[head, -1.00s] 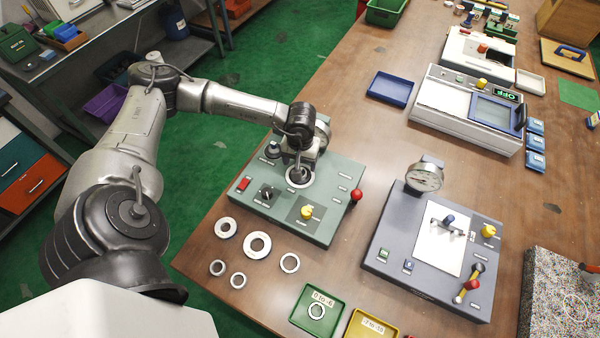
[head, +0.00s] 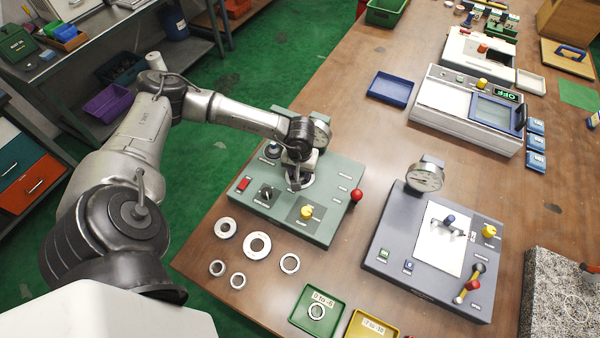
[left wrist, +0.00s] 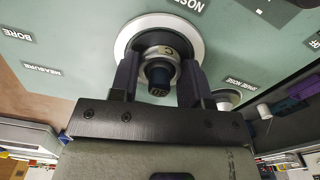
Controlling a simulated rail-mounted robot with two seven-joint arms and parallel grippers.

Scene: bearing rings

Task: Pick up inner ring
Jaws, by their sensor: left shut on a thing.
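My left gripper (head: 300,182) is over the left grey-green machine (head: 327,207), at its round white disc. In the left wrist view the gripper's two dark fingers (left wrist: 160,78) are shut on a small silvery ring (left wrist: 161,52), one finger on each side. The ring sits around a dark-tipped post (left wrist: 158,75) in the middle of the white disc (left wrist: 196,32). I take this ring to be the inner ring. In the head view the gripper hides it. I cannot tell whether the ring is clear of its seat. My right gripper is not in view.
Several loose rings (head: 257,245) lie on the table in front of the machine. A green tray (head: 332,325) holds one ring, and a yellow tray (head: 355,333) is beside it. A grey machine with a dial gauge (head: 424,176) stands to the right. A red ball knob (head: 356,195) sticks out nearby.

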